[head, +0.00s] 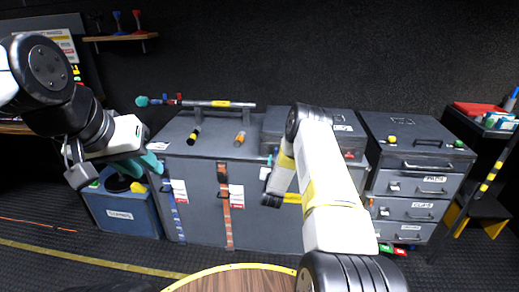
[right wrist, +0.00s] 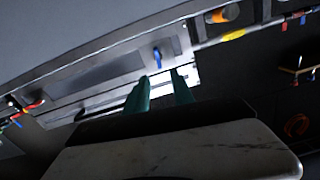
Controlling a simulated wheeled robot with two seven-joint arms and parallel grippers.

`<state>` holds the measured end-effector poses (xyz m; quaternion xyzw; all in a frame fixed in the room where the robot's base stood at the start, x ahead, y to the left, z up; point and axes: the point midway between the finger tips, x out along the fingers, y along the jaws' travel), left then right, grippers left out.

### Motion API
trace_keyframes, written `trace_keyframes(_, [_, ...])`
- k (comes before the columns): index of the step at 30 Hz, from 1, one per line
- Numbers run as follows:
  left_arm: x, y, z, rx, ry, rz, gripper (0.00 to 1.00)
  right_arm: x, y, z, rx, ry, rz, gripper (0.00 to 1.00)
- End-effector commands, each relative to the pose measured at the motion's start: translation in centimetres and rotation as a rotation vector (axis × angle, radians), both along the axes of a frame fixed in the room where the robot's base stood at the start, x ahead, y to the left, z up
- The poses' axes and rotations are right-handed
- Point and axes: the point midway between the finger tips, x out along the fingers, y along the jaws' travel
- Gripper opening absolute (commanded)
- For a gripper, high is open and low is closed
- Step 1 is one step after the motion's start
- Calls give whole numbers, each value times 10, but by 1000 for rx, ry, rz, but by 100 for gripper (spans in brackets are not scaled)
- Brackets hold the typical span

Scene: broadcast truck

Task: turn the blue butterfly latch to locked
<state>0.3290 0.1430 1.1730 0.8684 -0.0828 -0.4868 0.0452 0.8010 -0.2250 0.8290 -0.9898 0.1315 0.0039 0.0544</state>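The blue butterfly latch (right wrist: 157,57) shows in the right wrist view as a small blue handle on a grey case face. It appears just beyond my right gripper (right wrist: 160,75), lined up between its two teal fingertips. The fingers are parted with nothing between them, and I see no contact with the latch. In the head view my right arm reaches to the front of the grey case (head: 205,212), and its fingers are mostly hidden. I cannot make out the latch's setting. My left gripper (head: 140,167) is at the left, above a blue bin, with teal fingers whose gap is unclear.
A blue bin (head: 120,214) stands left of the case. A grey drawer cabinet (head: 412,185) stands at the right, beside a dark stand with a red item (head: 480,108). An orange strap (head: 225,200) and a blue strap (head: 174,214) hang down the case front. A round wooden top (head: 235,281) is in front.

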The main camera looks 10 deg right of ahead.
Motion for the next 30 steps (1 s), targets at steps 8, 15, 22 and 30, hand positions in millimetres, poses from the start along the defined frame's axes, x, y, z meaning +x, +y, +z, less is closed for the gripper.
trace_keyframes(8, [0,0,0,0,0,0,29,8,-7,-13,-9,-24,-20,29])
trace_keyframes(15, [0,0,0,0,0,0,29,46,-18,-13,-9,-24,-20,29])
trace_keyframes(22, [0,0,0,0,0,0,29,66,-23,-13,-8,-22,-19,29])
trace_keyframes(30, [0,0,0,0,0,0,29,69,-24,-13,-9,-21,-17,29])
